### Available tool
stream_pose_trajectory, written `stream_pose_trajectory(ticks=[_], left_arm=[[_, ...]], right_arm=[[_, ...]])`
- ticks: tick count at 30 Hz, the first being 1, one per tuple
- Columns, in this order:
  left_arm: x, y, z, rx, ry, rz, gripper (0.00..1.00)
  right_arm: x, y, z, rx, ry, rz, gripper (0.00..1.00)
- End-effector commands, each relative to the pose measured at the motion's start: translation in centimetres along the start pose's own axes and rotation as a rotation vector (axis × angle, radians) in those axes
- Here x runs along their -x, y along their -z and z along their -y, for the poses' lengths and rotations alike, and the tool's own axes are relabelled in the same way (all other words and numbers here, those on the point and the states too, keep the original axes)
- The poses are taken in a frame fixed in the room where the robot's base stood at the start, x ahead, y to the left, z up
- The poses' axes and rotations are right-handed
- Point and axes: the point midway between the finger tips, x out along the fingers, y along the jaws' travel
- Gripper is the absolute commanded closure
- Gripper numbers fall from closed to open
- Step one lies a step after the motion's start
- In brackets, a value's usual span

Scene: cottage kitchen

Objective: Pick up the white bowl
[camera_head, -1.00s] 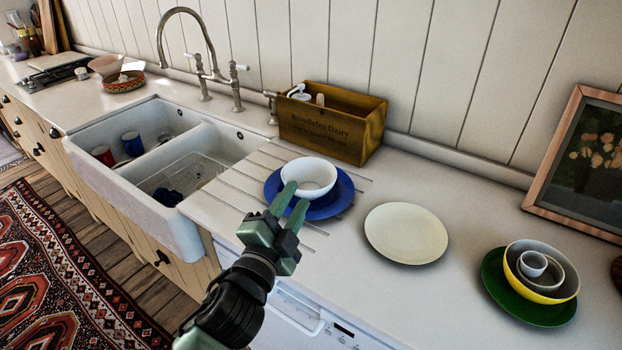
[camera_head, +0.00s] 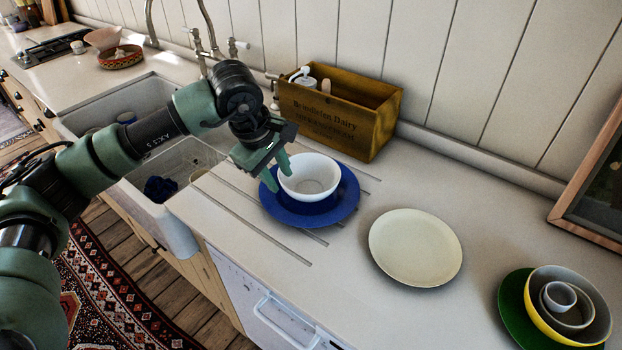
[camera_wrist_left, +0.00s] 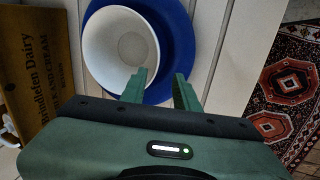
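The white bowl (camera_head: 309,178) stands upright and empty on the blue plate (camera_head: 336,209) on the worktop. It also shows in the left wrist view (camera_wrist_left: 119,46), on the blue plate (camera_wrist_left: 181,40). My left gripper (camera_head: 278,179) is at the bowl's left rim in the head view, with its fingers apart. In the wrist view the open fingers (camera_wrist_left: 159,88) reach toward the bowl's rim, one close to or over the bowl's wall and the other over the blue plate. I cannot tell whether a finger touches the bowl. My right gripper is not in view.
A wooden crate (camera_head: 338,118) stands close behind the bowl. A cream plate (camera_head: 415,247) lies to the right, with a green plate (camera_head: 517,312) and stacked bowls (camera_head: 596,325) beyond. The sink (camera_head: 185,218) and tap (camera_head: 207,28) are on the left.

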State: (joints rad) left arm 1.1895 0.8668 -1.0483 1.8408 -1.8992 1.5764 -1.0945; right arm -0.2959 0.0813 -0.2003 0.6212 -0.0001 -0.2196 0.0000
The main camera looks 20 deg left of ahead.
Motion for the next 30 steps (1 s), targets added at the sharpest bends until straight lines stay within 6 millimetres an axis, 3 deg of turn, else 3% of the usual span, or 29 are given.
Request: stream_pose_trajectory(ticks=[15,24,25,28,30], left_arm=[[-6.5,-0.1,-0.7,0.000,0.004,0.002,0.69],[-7.3,-0.1,-0.7,0.000,0.001,0.001,0.69],[-7.3,-0.1,-0.7,0.000,0.001,0.001,0.72],[-7.3,-0.1,-0.7,0.000,0.001,0.001,1.00],[-7.3,-0.1,-0.7,0.000,0.001,0.002,1.00]], right_arm=[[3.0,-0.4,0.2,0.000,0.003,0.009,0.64],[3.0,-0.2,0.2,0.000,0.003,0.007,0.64],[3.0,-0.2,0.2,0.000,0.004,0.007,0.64],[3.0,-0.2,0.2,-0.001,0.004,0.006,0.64],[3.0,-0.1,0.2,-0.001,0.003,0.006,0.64]])
